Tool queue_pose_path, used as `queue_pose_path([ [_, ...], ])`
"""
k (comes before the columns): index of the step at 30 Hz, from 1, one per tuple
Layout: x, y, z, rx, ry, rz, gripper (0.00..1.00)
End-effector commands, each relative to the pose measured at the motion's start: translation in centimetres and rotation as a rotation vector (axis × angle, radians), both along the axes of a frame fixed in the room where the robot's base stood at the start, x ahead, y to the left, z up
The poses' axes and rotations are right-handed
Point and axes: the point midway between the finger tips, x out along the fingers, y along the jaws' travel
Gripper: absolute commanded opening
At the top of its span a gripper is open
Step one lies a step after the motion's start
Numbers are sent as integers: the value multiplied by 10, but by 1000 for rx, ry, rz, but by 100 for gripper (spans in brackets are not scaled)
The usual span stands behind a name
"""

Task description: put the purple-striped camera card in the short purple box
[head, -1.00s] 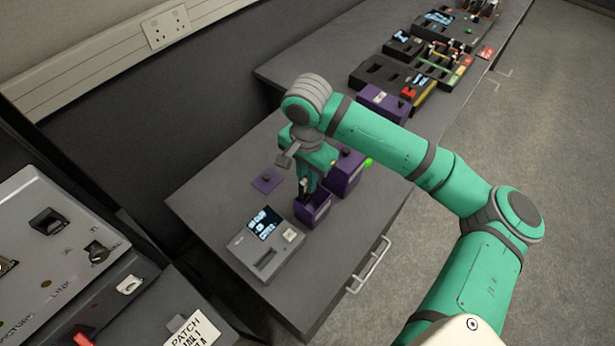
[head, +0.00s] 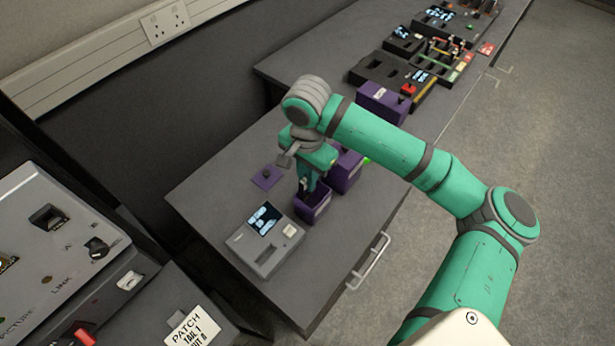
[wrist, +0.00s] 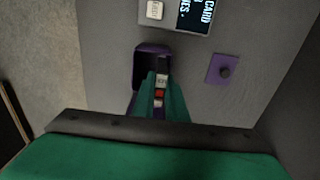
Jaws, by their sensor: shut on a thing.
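The short purple box (head: 318,212) stands open on the grey desk; its rim also shows in the wrist view (wrist: 150,47). My gripper (head: 306,190) points down at the box's mouth, and its fingertips look to be at or just inside the opening. In the wrist view my gripper (wrist: 160,98) is shut on a narrow dark card (wrist: 160,80) with white and red marks. I take it as the camera card; its purple stripe cannot be made out. The card's far end reaches within the box's outline. How deep it sits is hidden.
A purple lid with a knob (head: 267,178) lies on the desk beside the box. A grey reader with a lit screen (head: 266,240) stands in front. A taller purple box (head: 346,172) is close behind my gripper. Black trays (head: 380,72) stand farther back.

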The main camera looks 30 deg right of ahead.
Motion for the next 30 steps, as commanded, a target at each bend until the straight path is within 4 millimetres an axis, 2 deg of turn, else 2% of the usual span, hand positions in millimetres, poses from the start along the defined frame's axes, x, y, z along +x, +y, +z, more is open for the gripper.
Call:
queue_pose_path([
  [16,0,0,-14,0,0,0,0],
  [28,0,0,-15,0,0,0,0],
  [29,0,0,-15,0,0,0,14],
  [30,0,0,-15,0,0,0,24],
])
